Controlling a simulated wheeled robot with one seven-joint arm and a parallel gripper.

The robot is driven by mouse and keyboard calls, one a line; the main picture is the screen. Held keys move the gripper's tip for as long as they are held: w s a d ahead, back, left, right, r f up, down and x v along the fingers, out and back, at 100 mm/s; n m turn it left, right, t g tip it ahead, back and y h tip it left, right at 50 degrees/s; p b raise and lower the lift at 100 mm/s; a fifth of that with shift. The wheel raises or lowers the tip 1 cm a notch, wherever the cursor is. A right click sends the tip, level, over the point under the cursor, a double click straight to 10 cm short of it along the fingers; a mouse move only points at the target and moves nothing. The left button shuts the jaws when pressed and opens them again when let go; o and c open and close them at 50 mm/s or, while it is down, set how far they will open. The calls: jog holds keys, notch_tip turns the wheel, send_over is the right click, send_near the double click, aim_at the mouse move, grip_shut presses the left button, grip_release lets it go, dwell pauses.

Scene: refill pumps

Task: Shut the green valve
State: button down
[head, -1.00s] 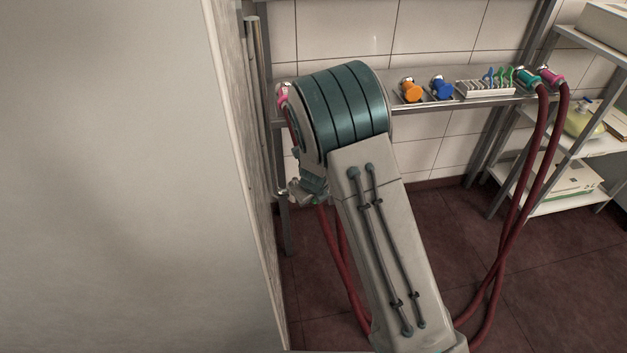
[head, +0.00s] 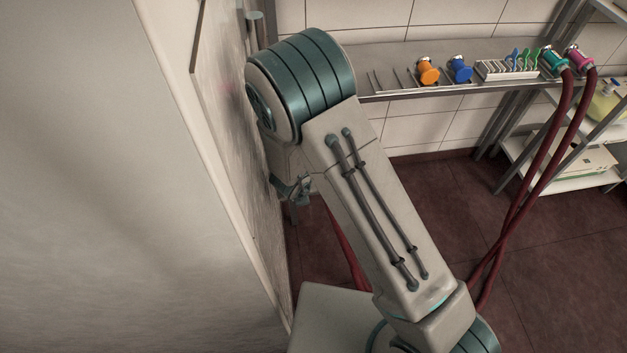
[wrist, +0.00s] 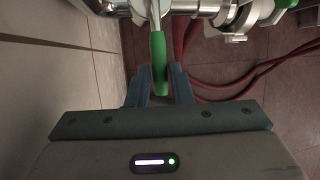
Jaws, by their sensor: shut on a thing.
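The green valve shows as a green lever handle (wrist: 158,62) in the wrist view, hanging from silver pipework (wrist: 185,6) at the top. My gripper (wrist: 159,84) is shut on the green handle, with a blue-grey finger on either side of its lower end. The handle points toward my palm, nearly in line with the fingers. In the head view my arm hides the valve, and the fingers cannot be made out there.
Red hoses (wrist: 235,84) run to the right of my gripper, and a pale wall (wrist: 60,60) is on its left. In the head view a metal shelf (head: 385,88) holds an orange fitting (head: 428,71), a blue fitting (head: 460,69) and a rack of small coloured tools (head: 508,67).

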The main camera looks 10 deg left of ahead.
jog(key=shift+a, duration=0.2)
jog(key=c, duration=1.3)
grip_release()
jog(key=shift+d+r, duration=0.1)
jog(key=p+v, duration=0.2)
jog(key=v, duration=0.5)
jog(key=shift+r, duration=0.2)
